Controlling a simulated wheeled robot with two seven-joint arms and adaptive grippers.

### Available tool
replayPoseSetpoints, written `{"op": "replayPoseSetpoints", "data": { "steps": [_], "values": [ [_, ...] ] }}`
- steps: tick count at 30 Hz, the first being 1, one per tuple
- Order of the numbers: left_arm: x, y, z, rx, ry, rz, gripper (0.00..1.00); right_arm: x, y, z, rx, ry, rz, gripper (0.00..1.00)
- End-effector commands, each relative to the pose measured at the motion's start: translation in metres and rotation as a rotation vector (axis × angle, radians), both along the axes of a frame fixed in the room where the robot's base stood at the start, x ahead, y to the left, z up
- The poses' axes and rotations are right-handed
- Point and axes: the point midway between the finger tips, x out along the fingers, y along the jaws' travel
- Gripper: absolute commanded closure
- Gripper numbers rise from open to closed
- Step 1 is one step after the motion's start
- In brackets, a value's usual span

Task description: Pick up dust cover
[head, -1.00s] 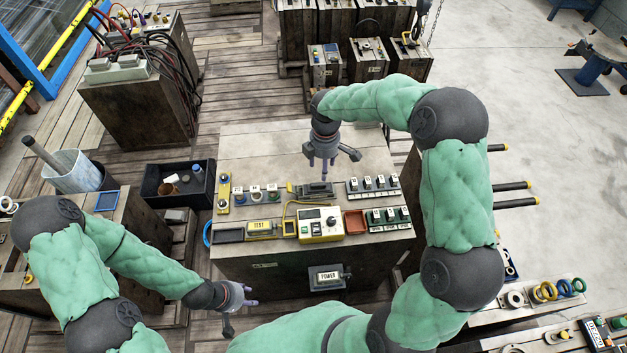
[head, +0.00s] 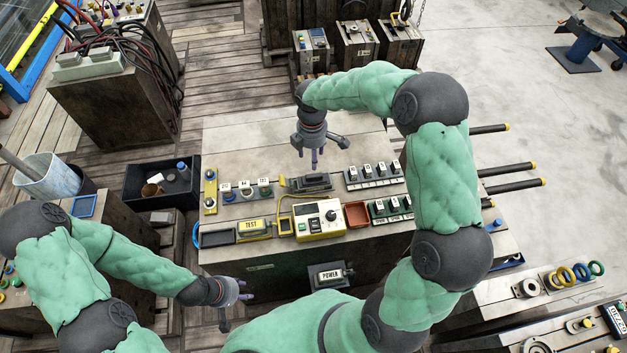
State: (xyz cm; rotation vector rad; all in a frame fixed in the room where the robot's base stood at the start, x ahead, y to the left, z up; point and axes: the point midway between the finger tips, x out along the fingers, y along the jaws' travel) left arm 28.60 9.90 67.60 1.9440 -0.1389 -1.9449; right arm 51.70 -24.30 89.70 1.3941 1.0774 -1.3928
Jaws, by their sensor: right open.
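A dark grey, low, box-like piece (head: 311,182) lies on the wooden bench top, behind the yellow-edged control box (head: 318,218); it may be the dust cover, but no label confirms this. My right gripper (head: 317,158) points down above and just behind this piece. Its fingers are spread and empty, with a visible gap to the bench items. My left gripper (head: 240,305) is low at the front left, off the bench's front corner. Its fingers look spread, with nothing between them.
On the bench (head: 240,135) stand a yellow TEST block (head: 252,228), a red-brown tray (head: 357,214) and rows of labelled switches (head: 375,174). The bench's back part is bare. A black bin (head: 143,182) stands left. A POWER box (head: 329,276) is on the bench front.

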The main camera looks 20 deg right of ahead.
Motion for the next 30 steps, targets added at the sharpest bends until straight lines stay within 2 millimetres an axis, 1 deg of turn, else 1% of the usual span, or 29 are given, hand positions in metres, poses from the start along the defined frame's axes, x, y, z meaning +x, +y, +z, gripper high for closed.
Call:
{"op": "replayPoseSetpoints", "data": {
  "steps": [1, 3, 6, 11, 13, 18, 21, 24, 29, 30],
  "values": [
    [0.000, 0.000, -0.004, 0.000, 0.000, 0.000, 0.60, -0.001, 0.000, -0.011, 0.001, 0.003, 0.001, 0.44],
    [0.000, 0.000, -0.008, 0.000, 0.000, 0.000, 0.60, -0.001, 0.000, -0.022, 0.000, 0.003, 0.001, 0.44],
    [0.000, 0.000, -0.011, 0.000, 0.000, 0.000, 0.60, -0.001, 0.000, -0.033, 0.000, 0.001, 0.001, 0.44],
    [0.000, 0.000, -0.013, 0.000, 0.000, 0.000, 0.60, -0.002, 0.000, -0.041, 0.000, 0.001, 0.000, 0.44],
    [0.000, 0.000, -0.017, 0.000, 0.000, 0.000, 0.60, -0.004, -0.001, -0.048, 0.001, 0.002, 0.000, 0.44],
    [0.000, 0.000, -0.029, 0.000, 0.000, 0.000, 0.60, -0.009, -0.002, -0.072, 0.000, 0.002, -0.001, 0.44],
    [0.000, 0.000, -0.033, 0.000, 0.000, 0.000, 0.60, -0.008, -0.002, -0.084, 0.000, 0.001, 0.000, 0.44],
    [0.000, 0.000, -0.034, 0.000, 0.000, 0.000, 0.60, -0.008, -0.002, -0.088, 0.000, 0.000, 0.000, 0.44],
    [0.000, 0.000, -0.033, 0.000, 0.000, 0.000, 0.60, -0.008, -0.002, -0.087, 0.000, 0.000, 0.000, 0.44],
    [0.000, 0.000, -0.033, 0.000, 0.000, 0.000, 0.60, -0.008, -0.002, -0.087, 0.000, 0.000, 0.000, 0.47]
  ]
}}
